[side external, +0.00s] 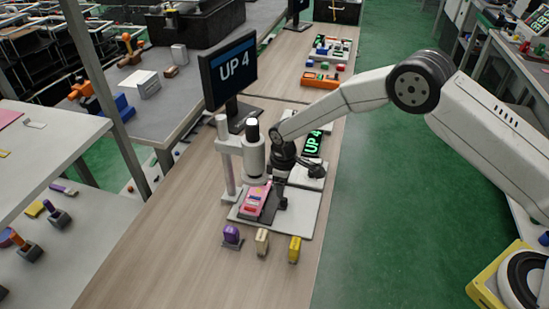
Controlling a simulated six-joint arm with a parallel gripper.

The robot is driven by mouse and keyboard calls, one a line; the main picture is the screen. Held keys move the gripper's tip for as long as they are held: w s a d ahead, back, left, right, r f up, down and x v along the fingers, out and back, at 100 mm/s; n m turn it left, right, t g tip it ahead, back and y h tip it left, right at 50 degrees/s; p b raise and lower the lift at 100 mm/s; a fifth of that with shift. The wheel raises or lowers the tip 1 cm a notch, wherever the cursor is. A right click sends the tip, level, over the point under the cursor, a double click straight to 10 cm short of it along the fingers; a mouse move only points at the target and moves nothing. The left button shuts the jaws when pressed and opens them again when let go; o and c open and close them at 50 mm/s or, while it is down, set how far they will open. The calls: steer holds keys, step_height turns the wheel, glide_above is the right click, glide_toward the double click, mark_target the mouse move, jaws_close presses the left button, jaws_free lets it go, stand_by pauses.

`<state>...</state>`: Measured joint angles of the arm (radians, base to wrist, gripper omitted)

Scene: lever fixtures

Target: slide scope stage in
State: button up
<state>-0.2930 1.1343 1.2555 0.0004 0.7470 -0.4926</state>
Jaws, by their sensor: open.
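The scope (254,151) stands on the wooden bench, with a white column and a light grey base plate (308,212). A pink stage or block with coloured pieces (252,203) sits on the base under the scope's barrel. My gripper (279,200) is dark and points down just right of the pink piece, close to the barrel. It is open; its fingers are small here, and I cannot tell whether they touch the stage.
A monitor reading "UP 4" (229,70) stands behind the scope. A small green display (313,143) is behind my gripper. Purple (232,236), cream (262,241) and yellow (294,249) blocks stand in front of the base. The bench's near left is clear.

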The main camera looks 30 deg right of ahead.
steer(key=shift+r, duration=0.75)
steer(key=shift+s+d+r, duration=0.15)
steer(key=shift+d+r, duration=0.2)
steer(key=shift+r, duration=0.2)
steer(key=s+d+r+m+t, duration=0.1)
steer(key=s+d+r+m, duration=0.3)
steer(key=s+d+r, duration=0.3)
steer(key=s+d+r+m+t, duration=0.1)
steer(key=s+d+r+m, duration=0.4)
steer(key=s, duration=1.2)
steer(key=d+r, duration=0.2)
steer(key=d, duration=0.1)
steer(key=shift+s+d+r+t, duration=0.15)
steer(key=shift+s+r+t, duration=0.15)
steer(key=shift+s+r, duration=0.1)
